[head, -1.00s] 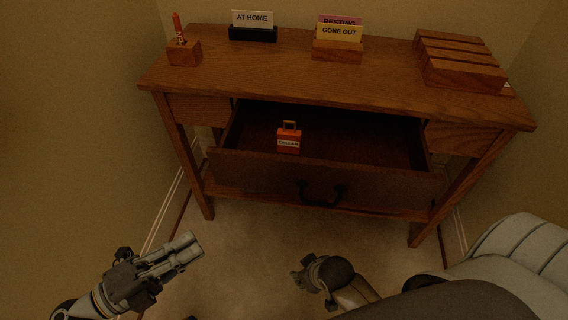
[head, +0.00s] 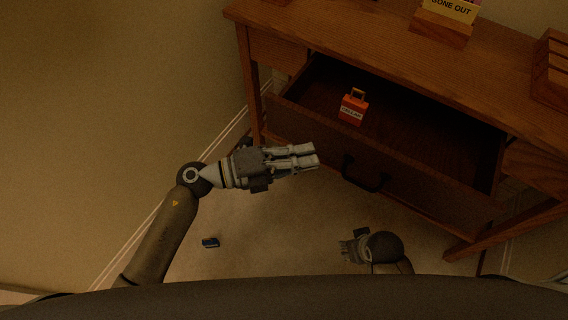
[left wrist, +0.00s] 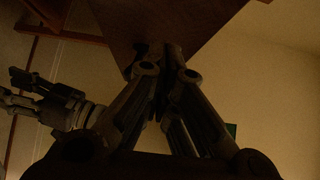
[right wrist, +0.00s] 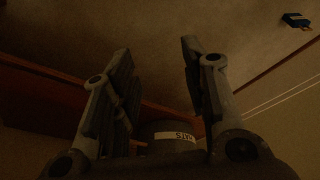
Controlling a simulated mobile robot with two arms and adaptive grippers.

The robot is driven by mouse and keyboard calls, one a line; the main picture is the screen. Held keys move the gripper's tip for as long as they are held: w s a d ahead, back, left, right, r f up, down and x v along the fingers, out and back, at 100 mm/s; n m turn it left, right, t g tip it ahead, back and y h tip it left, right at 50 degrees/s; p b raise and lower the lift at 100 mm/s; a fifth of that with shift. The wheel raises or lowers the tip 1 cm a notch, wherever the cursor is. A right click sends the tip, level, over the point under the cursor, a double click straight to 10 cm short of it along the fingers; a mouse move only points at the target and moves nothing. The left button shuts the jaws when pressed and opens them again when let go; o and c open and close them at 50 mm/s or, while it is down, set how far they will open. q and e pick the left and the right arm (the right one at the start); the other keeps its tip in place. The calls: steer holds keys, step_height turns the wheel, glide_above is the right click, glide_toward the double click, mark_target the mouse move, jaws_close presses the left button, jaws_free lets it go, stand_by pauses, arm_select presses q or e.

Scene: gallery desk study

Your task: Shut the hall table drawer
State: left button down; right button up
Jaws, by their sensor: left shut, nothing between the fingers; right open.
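The hall table (head: 480,85) has its wide middle drawer (head: 420,178) pulled out, with its inside showing. A dark handle (head: 362,174) is on the drawer front. An orange piece labelled CELLAR (head: 352,108) lies in the drawer's left part. My left gripper (head: 315,156) is shut and empty, in front of the drawer face and left of the handle; contact cannot be told. In the left wrist view, its fingers (left wrist: 166,62) point at a brown wooden panel. My right gripper (head: 350,250) is open and empty, lower down, below the handle; its spread fingers show in the right wrist view (right wrist: 155,55).
A small dark blue object (head: 210,242) lies on the carpet at left. On the tabletop are a card holder with a GONE OUT card (head: 445,28) and a slotted wooden block (head: 553,70). A dark item labelled HATS (right wrist: 172,136) shows in the right wrist view.

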mark_target(344, 104)
arm_select(q)
steer(key=shift+w+d, duration=0.6)
steer(key=shift+w, duration=0.3)
arm_select(e)
steer(key=shift+r, duration=0.6)
